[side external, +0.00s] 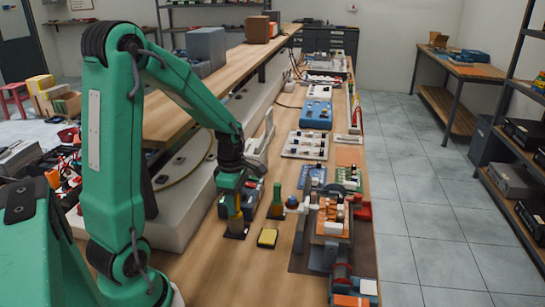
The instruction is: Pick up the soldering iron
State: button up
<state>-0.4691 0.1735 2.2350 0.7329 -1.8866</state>
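My gripper (240,192) is at the end of my green arm, low over the bench top and pointing down. Its fingers are small and partly hidden, so I cannot tell whether they are open or shut. Directly below it a small upright yellowish-brown piece (236,224) stands on a dark base; I cannot tell whether it is part of the gripper or a separate thing. I cannot clearly pick out the soldering iron.
A yellow block (268,238) lies in front of the gripper. An orange-topped fixture (330,227) stands to the right, with a red spool (343,275) nearer. Circuit boards (312,178) and a blue device (317,113) lie farther back. Bare bench top (225,275) shows at the front.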

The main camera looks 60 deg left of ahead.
jog(key=c, duration=0.6)
jog(key=shift+c, duration=0.2)
jog(key=shift+r, duration=0.15)
jog(key=shift+r, duration=0.55)
jog(key=r, duration=0.3)
jog(key=shift+d, duration=0.2)
jog(key=d+r, duration=0.6)
jog(key=d, duration=0.5)
jog(key=shift+s+d+r, duration=0.15)
jog(key=shift+s+r, duration=0.15)
jog(key=shift+s, duration=0.1)
